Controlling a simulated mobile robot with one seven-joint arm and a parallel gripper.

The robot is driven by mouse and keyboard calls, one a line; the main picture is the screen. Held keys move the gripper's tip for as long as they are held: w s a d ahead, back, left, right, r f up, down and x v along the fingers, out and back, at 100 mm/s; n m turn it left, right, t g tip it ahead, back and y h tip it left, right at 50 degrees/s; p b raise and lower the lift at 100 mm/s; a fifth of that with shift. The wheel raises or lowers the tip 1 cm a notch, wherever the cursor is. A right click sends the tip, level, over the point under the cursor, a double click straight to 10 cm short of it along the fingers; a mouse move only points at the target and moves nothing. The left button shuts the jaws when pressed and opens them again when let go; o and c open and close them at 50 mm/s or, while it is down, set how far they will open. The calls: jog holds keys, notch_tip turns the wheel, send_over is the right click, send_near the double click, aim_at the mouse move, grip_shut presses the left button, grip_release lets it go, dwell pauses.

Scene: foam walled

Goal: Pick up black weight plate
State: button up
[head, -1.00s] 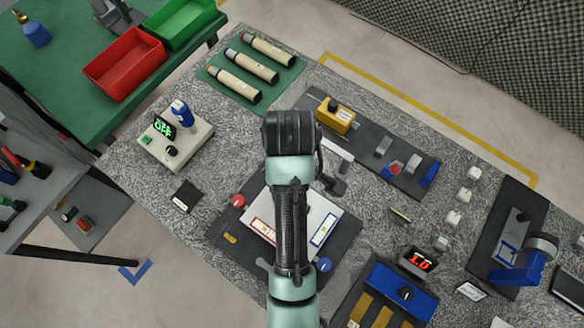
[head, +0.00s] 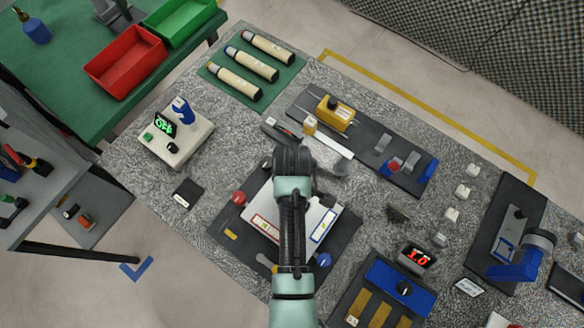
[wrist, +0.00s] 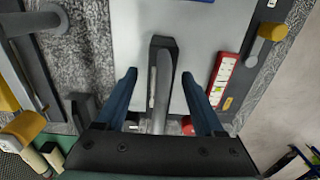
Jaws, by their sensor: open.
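A flat black square with a white label, which looks like the black weight plate (head: 188,193), lies on the speckled bench top in the head view, left of my arm. I cannot make it out in the wrist view. My gripper (head: 293,160) hangs over the back edge of a pale grey platform, to the right of the black square and apart from it. In the wrist view my gripper (wrist: 158,74) is open, its two blue fingers spread. A dark grey bar with a silver part (wrist: 162,85) shows between the fingers; I see no grip on it.
A red knob (head: 238,198) stands between the black square and the platform (head: 278,222). A cream box with a blue switch (head: 175,135) stands behind the square. Cream tubes lie on a green mat (head: 217,77). Bare bench surrounds the square.

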jog(key=shift+f, duration=0.3)
grip_shut()
dwell(1.1)
jog(key=shift+w+r, duration=0.1)
